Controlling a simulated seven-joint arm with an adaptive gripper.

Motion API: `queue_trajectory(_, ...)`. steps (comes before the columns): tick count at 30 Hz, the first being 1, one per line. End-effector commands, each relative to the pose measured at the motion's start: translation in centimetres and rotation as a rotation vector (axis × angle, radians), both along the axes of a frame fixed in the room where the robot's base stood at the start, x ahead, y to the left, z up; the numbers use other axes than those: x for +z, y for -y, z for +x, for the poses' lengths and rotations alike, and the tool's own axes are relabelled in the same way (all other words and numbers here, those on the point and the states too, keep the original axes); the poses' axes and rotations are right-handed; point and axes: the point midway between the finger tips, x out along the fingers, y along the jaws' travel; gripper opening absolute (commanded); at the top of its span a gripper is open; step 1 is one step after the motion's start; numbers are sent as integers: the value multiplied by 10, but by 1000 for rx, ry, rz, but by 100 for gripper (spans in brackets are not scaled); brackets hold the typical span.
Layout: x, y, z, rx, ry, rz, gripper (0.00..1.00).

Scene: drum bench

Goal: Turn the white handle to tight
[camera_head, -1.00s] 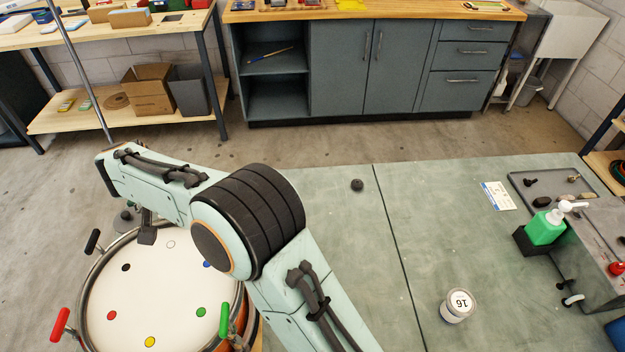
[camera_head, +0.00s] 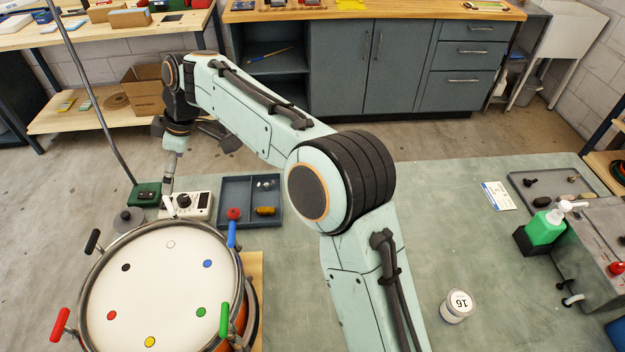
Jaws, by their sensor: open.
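The drum (camera_head: 140,290) stands at the lower left, its white head marked with coloured dots around the edge. The white handle (camera_head: 171,208) shows as a small pale bar at the drum's far rim, near the white dot (camera_head: 171,244). My gripper (camera_head: 168,187) points down from the wrist, at or just above this handle in the picture. It is open. It is small and partly hidden by its own parts, so I cannot tell whether its fingers touch or surround the handle. How far the handle is turned is not clear.
Black (camera_head: 93,241), red (camera_head: 60,323), green (camera_head: 224,319) and blue (camera_head: 232,235) handles stand around the rim. Behind the drum are a dial box (camera_head: 197,205), a green box (camera_head: 146,194) and a grey tray (camera_head: 236,189). The bench's middle right is mostly clear.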

Motion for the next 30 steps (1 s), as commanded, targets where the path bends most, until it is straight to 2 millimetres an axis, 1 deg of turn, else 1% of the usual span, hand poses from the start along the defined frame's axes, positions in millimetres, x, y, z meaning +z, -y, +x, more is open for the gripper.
queue_trajectory(1,11,5,3,-12,23,4,83)
queue_trajectory(6,44,27,4,-51,96,-11,83)
queue_trajectory(14,80,72,-10,-117,175,-70,83)
queue_trajectory(22,99,124,-39,-229,203,-141,83)
queue_trajectory(30,101,173,-77,-385,182,-191,83)
